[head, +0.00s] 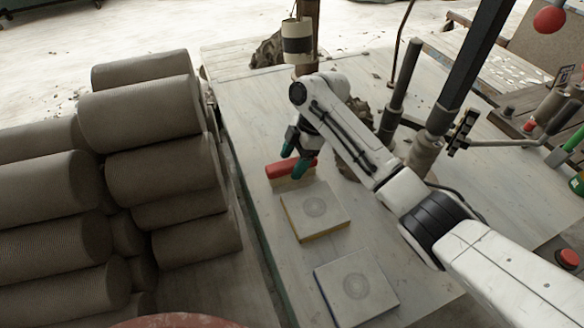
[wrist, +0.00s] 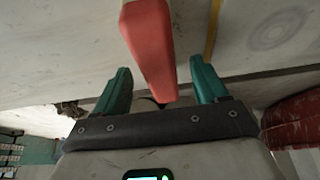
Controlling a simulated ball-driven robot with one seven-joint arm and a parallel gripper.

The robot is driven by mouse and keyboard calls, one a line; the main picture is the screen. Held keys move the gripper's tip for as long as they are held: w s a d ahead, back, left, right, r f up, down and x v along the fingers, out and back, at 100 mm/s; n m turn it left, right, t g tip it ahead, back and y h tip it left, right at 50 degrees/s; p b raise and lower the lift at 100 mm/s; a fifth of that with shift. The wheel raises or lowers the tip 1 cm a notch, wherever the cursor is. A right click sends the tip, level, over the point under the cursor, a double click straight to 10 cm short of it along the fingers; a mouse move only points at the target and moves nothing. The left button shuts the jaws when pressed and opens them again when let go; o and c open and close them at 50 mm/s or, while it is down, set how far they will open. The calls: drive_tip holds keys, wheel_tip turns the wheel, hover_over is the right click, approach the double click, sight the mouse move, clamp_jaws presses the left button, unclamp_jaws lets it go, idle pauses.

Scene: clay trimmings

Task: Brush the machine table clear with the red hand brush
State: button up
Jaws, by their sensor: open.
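The red hand brush (head: 279,170) lies on the pale machine table (head: 240,110), left of my arm, with a tan strip along its lower edge. My gripper (head: 295,160) is open, its teal fingers at the brush. In the wrist view the red handle (wrist: 148,45) runs down between the two spread fingers of my gripper (wrist: 160,68), with a gap on each side. Brownish lumps, which look like clay trimmings, lie at the table's far end (head: 267,50) and partly behind my arm (head: 357,112).
Two square slabs with ring marks, a nearer one (head: 355,287) and a farther one (head: 315,211), lie on the table. Large grey-brown rolls (head: 150,108) are stacked on the left. Dark posts (head: 400,90) stand to the right. A red button (head: 568,258) is at far right.

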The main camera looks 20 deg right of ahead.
sight(293, 162)
drive_tip(key=shift+x, duration=1.7)
drive_tip(key=shift+f, duration=0.1)
drive_tip(key=c, duration=1.1)
